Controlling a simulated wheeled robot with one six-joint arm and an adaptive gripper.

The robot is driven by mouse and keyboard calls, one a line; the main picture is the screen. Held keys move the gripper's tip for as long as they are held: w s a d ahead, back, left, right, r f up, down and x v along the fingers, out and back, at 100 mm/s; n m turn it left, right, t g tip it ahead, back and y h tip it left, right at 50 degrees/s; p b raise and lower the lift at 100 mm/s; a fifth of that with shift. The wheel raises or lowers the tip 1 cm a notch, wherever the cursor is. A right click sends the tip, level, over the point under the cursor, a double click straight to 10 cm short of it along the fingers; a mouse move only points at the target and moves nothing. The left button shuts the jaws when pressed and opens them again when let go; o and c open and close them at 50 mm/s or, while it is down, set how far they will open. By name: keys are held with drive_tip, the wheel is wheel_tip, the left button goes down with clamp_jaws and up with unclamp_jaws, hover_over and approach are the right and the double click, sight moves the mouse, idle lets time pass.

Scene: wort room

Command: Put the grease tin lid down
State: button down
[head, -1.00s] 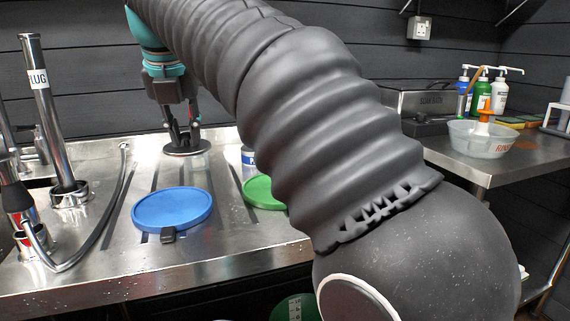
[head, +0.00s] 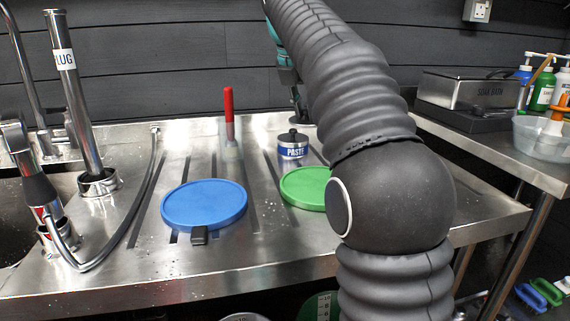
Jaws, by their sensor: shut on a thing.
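My gripper (head: 298,104) is over the back of the steel drainboard, right of the middle, mostly hidden behind my own arm. Only a dark strip of its fingers shows. It is shut on the grease tin lid, but the lid is not clearly visible now; a moment earlier it showed as a grey disc under the fingers. A small tin marked PASTE (head: 292,149), with a blue band and a black knob on top, stands just in front of and below the gripper. I cannot make out an open grease tin.
A blue round lid (head: 204,204) and a green round lid (head: 304,187) lie on the drainboard (head: 270,240). A red-handled brush (head: 229,112) stands behind them. Tap hose and upright pipe (head: 78,110) are at left. A soak bath (head: 470,92) and a bowl (head: 540,140) are on the right bench.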

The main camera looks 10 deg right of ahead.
hover_over(259, 165)
drive_tip(key=s, duration=0.1)
drive_tip(key=f, duration=0.6)
drive_tip(key=shift+a+f, duration=0.3)
drive_tip(key=shift+a, duration=0.1)
drive_tip(key=shift+a+f, duration=0.1)
drive_tip(key=shift+f, duration=0.1)
drive_tip(key=shift+f+b, duration=0.65)
drive_tip(key=shift+f, duration=1.25)
drive_tip(key=c, duration=1)
unclamp_jaws()
drive_tip(key=shift+f, duration=0.1)
drive_tip(key=shift+c, duration=0.2)
